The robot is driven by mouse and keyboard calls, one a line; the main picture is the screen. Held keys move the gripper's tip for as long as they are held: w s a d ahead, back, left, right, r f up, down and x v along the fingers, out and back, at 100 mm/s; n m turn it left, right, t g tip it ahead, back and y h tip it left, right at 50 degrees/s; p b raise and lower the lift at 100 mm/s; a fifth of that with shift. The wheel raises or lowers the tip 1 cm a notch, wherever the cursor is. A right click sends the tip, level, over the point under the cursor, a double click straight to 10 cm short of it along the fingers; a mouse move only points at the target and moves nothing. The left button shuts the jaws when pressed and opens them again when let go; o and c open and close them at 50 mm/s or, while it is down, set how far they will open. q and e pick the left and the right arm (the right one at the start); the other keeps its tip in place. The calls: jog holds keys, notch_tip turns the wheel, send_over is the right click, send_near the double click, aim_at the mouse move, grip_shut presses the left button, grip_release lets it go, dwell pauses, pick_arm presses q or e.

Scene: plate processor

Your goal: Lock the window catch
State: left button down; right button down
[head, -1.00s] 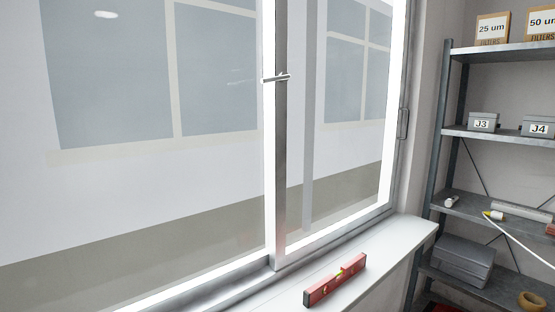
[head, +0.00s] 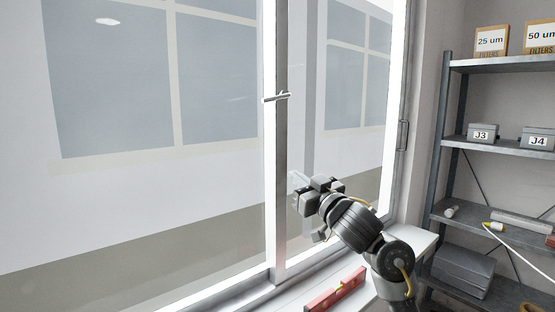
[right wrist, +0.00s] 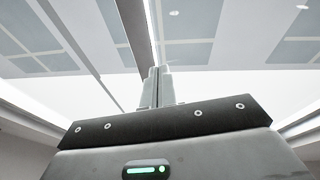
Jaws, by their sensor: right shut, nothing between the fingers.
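The window catch (head: 276,97) is a small pale metal lever on the upright bar where the two window panes meet. It lies nearly level across the bar, tilted slightly up to the right. My right gripper (head: 297,180) is in front of the window, below and a little right of the catch in the picture, clear of it. Its fingers (right wrist: 156,86) are together and empty in the right wrist view, pointing up along the window bar (right wrist: 150,35). I cannot make out the catch clearly in that view. My left gripper is not in view.
A red spirit level (head: 336,290) lies on the white window sill (head: 300,290) below my right arm. A window handle (head: 402,135) is on the right frame. A metal shelf (head: 500,148) with boxes stands at the right. The space left of the arm is clear.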

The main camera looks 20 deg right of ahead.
aim_at(279, 96)
jog(key=s+r+n+y, duration=0.1)
jog(key=s+r+y, duration=0.1)
jog(key=r, duration=0.7)
jog(key=s+r+n+t+y, duration=0.1)
jog(key=s+r+n+y, duration=0.1)
jog(key=r, duration=0.7)
jog(key=shift+r+y, duration=0.3)
jog(key=shift+y, duration=0.4)
jog(key=shift+w, duration=0.1)
jog(key=p+x, duration=0.7)
jog(key=x, duration=0.4)
jog(key=f, duration=0.2)
jog(key=d+f+p, duration=0.1)
jog(key=f, duration=0.1)
jog(key=shift+w+f, duration=0.1)
jog(key=shift+f, duration=0.1)
jog(key=shift+a, duration=0.2)
